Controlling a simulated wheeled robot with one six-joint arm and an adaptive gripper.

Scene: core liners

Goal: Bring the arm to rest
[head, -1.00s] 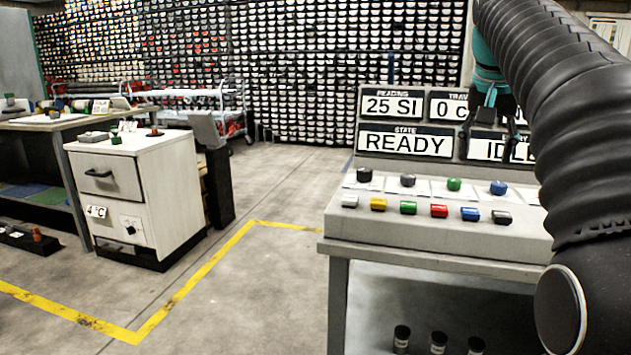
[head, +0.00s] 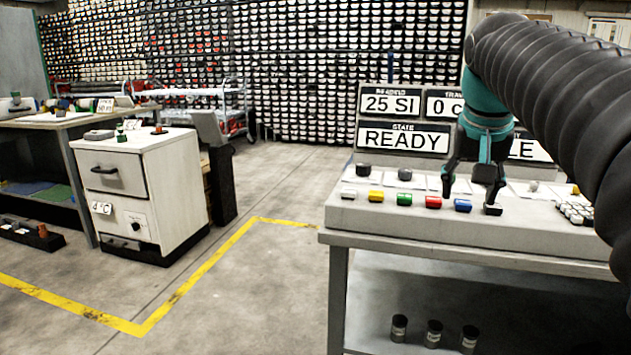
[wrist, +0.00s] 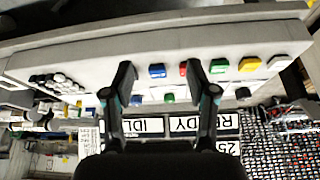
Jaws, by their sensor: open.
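My gripper (head: 473,190) hangs from my dark ribbed arm at the right of the head view. It is open and empty, with its two fingers apart in front of the sign boards and above the grey console (head: 400,225). In the wrist view my gripper (wrist: 165,85) also shows open, with nothing between the fingers. The blue button (head: 463,206) and red button (head: 433,202) are close by on the console. I cannot tell how high above the console the fingertips are.
Sign boards (head: 403,138) read READY and 25 SI. Several dark-capped jars (head: 433,333) stand on the shelf below. A white cabinet (head: 140,190) and a workbench (head: 85,122) stand at the left. The floor between, with its yellow line (head: 200,275), is clear.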

